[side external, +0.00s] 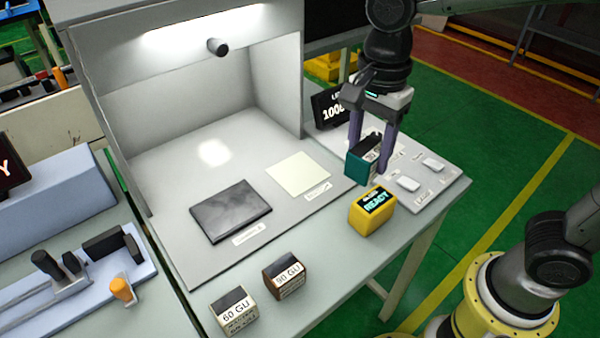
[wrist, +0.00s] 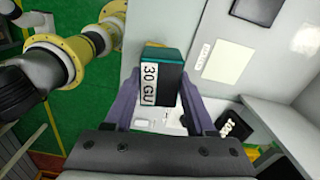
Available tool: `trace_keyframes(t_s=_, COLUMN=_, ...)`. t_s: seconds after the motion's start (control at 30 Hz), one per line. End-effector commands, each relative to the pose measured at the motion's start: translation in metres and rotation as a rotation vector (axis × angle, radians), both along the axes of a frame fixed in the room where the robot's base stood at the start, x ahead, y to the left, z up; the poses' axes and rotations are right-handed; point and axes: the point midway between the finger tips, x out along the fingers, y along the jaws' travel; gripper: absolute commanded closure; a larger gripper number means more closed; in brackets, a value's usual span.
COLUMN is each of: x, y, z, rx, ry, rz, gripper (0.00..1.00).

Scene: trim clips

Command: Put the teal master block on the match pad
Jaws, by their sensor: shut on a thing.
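The teal master block (side external: 359,166) has a dark top and a white label reading "30 GU" in the wrist view (wrist: 172,68). My gripper (side external: 372,165) is shut on it, its purple fingers on either side, also in the wrist view (wrist: 157,88). The block appears held above the table's right part, outside the lit booth. Inside the booth lie a pale cream square pad (side external: 298,174) and a dark grey square pad (side external: 230,211), both bare. Each has a small label in front, too small to read, so I cannot tell which is the match pad.
Blocks marked "60 GU" (side external: 234,311) and "90 GU" (side external: 286,277) stand at the table's front. A black display (side external: 329,108) is beside the booth's right wall (side external: 282,75). The booth roof overhangs the pads.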

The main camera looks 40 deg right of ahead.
Motion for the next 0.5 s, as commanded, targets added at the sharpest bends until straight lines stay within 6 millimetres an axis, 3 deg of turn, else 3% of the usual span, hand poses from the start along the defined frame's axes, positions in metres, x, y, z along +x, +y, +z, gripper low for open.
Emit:
trace_keyframes(t_s=0.03, x=0.018, y=-0.008, z=-0.003, rx=-0.001, ry=0.003, rz=-0.029, gripper=1.00)
trace_keyframes(t_s=0.1, x=0.036, y=-0.019, z=-0.007, rx=-0.002, ry=0.004, rz=-0.064, gripper=1.00)
trace_keyframes(t_s=0.3, x=0.054, y=-0.039, z=-0.020, rx=0.000, ry=0.002, rz=-0.136, gripper=1.00)
trace_keyframes(t_s=0.5, x=0.085, y=-0.034, z=-0.035, rx=-0.001, ry=0.003, rz=-0.143, gripper=1.00)
